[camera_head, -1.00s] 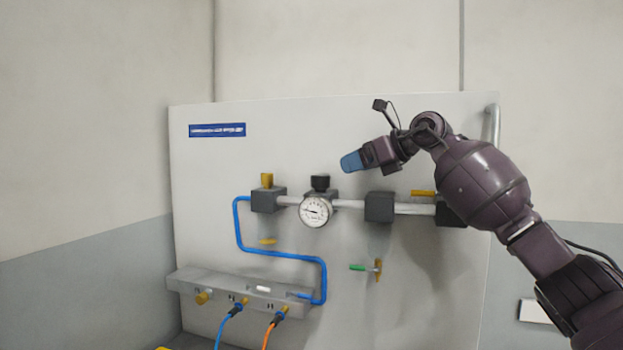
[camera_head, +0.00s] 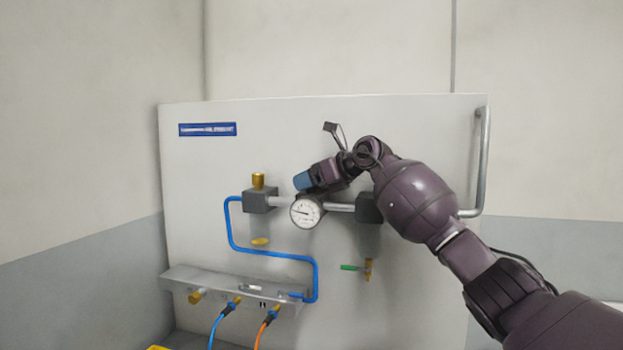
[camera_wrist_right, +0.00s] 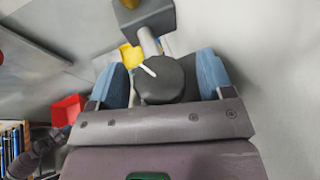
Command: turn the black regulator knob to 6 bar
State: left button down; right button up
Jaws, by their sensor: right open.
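The black regulator knob (camera_wrist_right: 160,80) shows in the right wrist view between the two blue fingers of my right gripper (camera_wrist_right: 166,78). It is round with a white pointer line on its top. The fingers stand apart on either side of it, with a gap visible. In the head view my right gripper (camera_head: 302,182) is just above the round white gauge (camera_head: 306,212) and hides the knob. The gauge has a dark needle pointing left; its numbers are too small to read. My left gripper is in neither view.
A light panel (camera_head: 200,160) carries a grey pipe with dark blocks (camera_head: 260,200) and a brass fitting (camera_head: 258,180). A blue tube (camera_head: 270,252) runs to a grey manifold (camera_head: 215,283) with hoses. A green-handled valve (camera_head: 350,267) is lower right. A metal rail (camera_head: 482,160) edges the panel.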

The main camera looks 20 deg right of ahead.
jog(key=shift+c, duration=0.2)
jog(key=c, duration=0.9)
